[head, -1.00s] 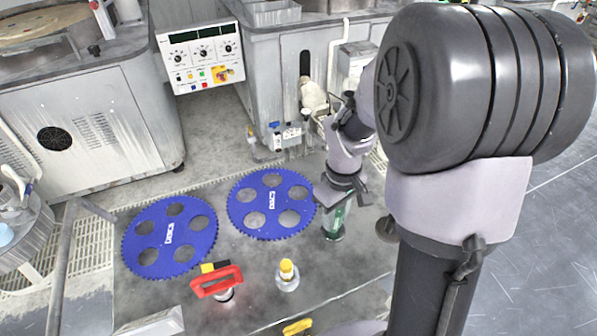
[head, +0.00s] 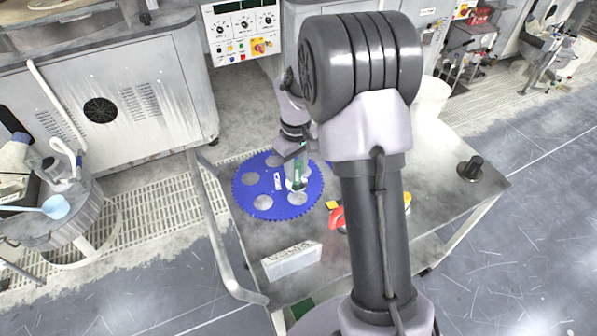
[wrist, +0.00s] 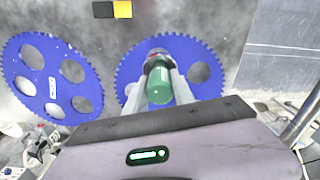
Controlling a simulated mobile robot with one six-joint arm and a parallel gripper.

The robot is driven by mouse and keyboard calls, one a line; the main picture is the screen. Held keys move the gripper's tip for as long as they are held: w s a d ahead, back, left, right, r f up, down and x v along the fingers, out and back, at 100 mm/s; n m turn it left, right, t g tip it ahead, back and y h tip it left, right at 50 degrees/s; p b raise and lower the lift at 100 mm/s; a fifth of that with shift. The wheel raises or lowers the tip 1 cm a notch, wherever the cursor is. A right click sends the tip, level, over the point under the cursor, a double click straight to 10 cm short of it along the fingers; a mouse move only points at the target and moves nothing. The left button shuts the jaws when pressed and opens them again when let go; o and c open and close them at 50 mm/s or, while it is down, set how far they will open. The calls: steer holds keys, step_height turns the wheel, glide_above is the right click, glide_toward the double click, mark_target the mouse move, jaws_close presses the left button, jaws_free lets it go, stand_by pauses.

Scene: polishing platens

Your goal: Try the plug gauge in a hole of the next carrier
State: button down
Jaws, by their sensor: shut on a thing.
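My gripper (head: 297,158) is shut on the plug gauge, whose green handle (head: 298,174) stands roughly upright over a blue toothed carrier (head: 268,188). The gauge's lower end is at the carrier's right-hand side in the head view. I cannot tell whether it is inside a hole or just above. In the wrist view the green gauge (wrist: 159,88) sits between my fingers (wrist: 158,74), over the right-hand blue carrier (wrist: 126,74).
On the cart (head: 440,180) are a yellow-black block (head: 332,205), a red-handled tool (head: 338,218), a white box (head: 292,260) and a black knob (head: 470,168). My arm hides the middle of the cart. A rail (head: 215,230) runs along its left side.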

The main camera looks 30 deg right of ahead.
mark_target(298, 182)
steer(key=shift+d, duration=0.25)
steer(key=shift+r, duration=0.1)
steer(key=shift+a+f+b, duration=0.1)
steer(key=shift+f+b, duration=1.65)
steer(key=shift+f, duration=1.1)
steer(key=shift+f, duration=0.2)
steer(key=c, duration=1)
jaws_free()
